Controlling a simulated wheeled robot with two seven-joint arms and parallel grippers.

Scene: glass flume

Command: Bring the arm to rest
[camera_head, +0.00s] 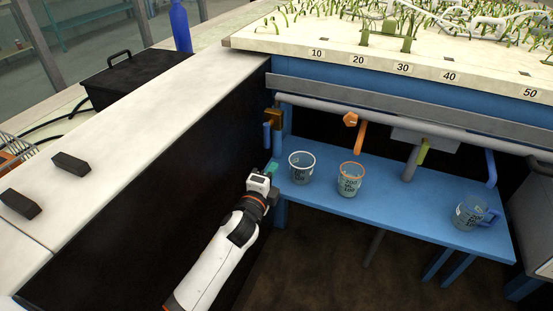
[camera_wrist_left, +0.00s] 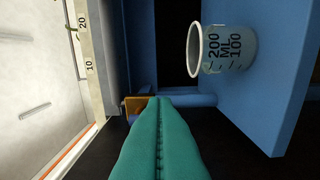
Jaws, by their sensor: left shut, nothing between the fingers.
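My left arm (camera_head: 224,251) reaches up from the bottom of the head view. Its left gripper (camera_head: 270,168) is at the left end of the blue shelf, just left of a white-rimmed cup. In the left wrist view the two green fingers (camera_wrist_left: 159,140) lie pressed together along a seam, with nothing between them. The white-rimmed cup (camera_head: 301,167) stands apart from the gripper and shows sideways in the left wrist view (camera_wrist_left: 222,48). My right gripper is not in view.
The blue shelf (camera_head: 405,212) also bears an orange-rimmed cup (camera_head: 350,179) and a blue-handled cup (camera_head: 474,212). Above it runs a grey pipe (camera_head: 420,127) with an orange valve handle (camera_head: 361,136) and a yellow-green one (camera_head: 422,151). A pale counter (camera_head: 150,120) lies left.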

